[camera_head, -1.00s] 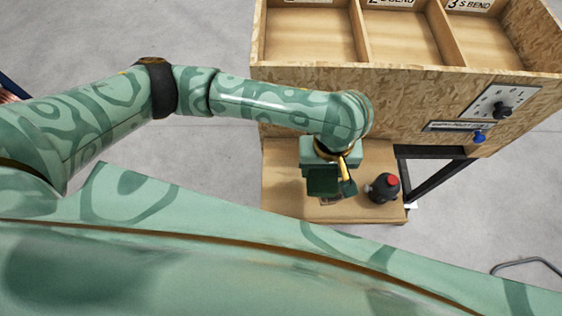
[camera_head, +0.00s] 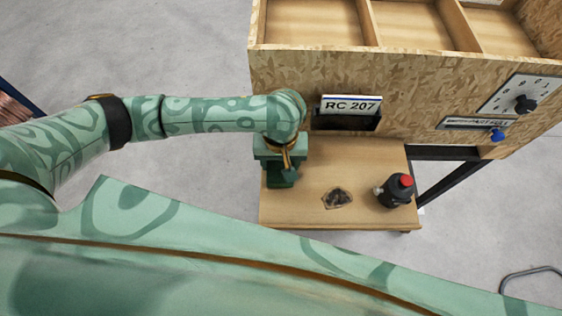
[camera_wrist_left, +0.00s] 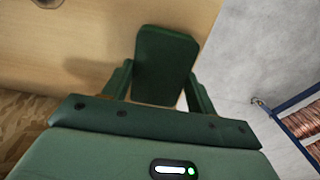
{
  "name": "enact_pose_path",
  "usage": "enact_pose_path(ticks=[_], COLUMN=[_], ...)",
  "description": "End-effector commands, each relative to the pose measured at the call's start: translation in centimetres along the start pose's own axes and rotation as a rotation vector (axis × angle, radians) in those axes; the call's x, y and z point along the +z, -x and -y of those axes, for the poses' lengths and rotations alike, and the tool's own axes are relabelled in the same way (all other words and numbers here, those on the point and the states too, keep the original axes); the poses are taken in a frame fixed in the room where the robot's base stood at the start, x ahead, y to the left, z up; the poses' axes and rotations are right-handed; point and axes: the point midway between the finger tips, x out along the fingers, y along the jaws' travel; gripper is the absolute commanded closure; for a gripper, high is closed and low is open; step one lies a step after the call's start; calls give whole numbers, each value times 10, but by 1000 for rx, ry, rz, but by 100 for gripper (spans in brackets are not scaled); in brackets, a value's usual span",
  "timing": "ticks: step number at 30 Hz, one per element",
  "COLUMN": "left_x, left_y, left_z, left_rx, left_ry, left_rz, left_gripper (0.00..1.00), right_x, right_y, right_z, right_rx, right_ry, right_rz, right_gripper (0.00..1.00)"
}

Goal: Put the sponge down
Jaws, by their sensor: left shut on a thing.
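A dark green sponge (camera_wrist_left: 166,60) stands between the two fingers of my left gripper (camera_wrist_left: 158,88) in the left wrist view. The gripper is shut on it. In the head view my left gripper (camera_head: 281,177) is over the left end of the wooden tabletop (camera_head: 310,212), and the sponge is hard to tell from the green fingers there. A shadow lies on the wood beside the sponge in the wrist view; I cannot tell how high the sponge is. My right gripper is not in view.
A dark bottle with a red cap (camera_head: 396,190) stands at the tabletop's right. A dark patch (camera_head: 337,198) lies in the middle. A chipboard cabinet (camera_head: 290,80) with open bins, a label "RC 207" (camera_head: 350,105) and a knob (camera_head: 525,104) rises behind. The front middle is clear.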

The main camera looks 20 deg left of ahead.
Motion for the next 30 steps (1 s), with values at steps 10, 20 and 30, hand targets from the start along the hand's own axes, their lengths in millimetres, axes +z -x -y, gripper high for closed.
enact_pose_path(ticks=[10,20,30], left_x=[0,-1,-1], left_y=[0,1,74], left_z=[-1,-1,-1], left_rx=[2,2,2], left_ry=[2,0,0], left_rz=[-1,-2,-4], left_gripper=[23,21,21], right_x=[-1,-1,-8], right_y=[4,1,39], right_z=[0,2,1], right_rx=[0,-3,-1], right_ry=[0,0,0], right_rz=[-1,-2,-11], right_gripper=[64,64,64])
